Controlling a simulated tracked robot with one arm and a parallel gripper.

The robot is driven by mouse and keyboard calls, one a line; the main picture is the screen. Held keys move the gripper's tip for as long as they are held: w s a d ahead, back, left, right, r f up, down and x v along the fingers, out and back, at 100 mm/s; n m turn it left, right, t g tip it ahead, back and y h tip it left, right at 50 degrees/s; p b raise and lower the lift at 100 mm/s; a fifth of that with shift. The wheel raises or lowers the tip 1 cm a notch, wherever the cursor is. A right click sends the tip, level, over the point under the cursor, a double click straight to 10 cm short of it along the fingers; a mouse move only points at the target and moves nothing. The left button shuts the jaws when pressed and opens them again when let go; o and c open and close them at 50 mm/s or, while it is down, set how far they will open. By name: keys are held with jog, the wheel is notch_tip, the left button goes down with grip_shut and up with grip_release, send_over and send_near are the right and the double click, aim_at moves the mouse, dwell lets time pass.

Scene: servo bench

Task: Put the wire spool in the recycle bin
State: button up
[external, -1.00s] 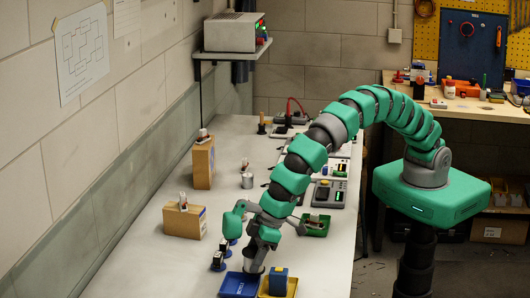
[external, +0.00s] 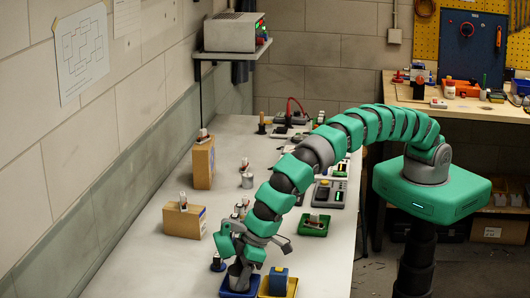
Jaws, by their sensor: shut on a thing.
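The blue tray (external: 228,294), which I take for the recycle bin, stands at the bottom of the picture near the front of the bench. My gripper (external: 239,281) points down over it, its grey end low at the tray. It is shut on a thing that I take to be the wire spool. The spool is mostly hidden by the gripper and too small to make out. I cannot tell whether it touches the tray's floor.
A yellow tray (external: 291,290) with a blue block (external: 279,276) stands close on the right. A small dark item on a blue base (external: 218,263) is close on the left. A cardboard box (external: 184,222) and a green tray (external: 314,227) stand farther back.

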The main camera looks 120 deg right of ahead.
jog(key=shift+f, duration=0.2)
jog(key=o, duration=0.7)
jog(key=shift+o, duration=0.2)
jog(key=shift+r, duration=0.15)
jog(key=b+v, duration=0.1)
jog(key=v, duration=1)
jog(key=shift+s+r+b, duration=0.2)
jog(key=shift+r+b, duration=0.1)
jog(key=shift+r, duration=0.1)
jog(key=shift+r, duration=0.1)
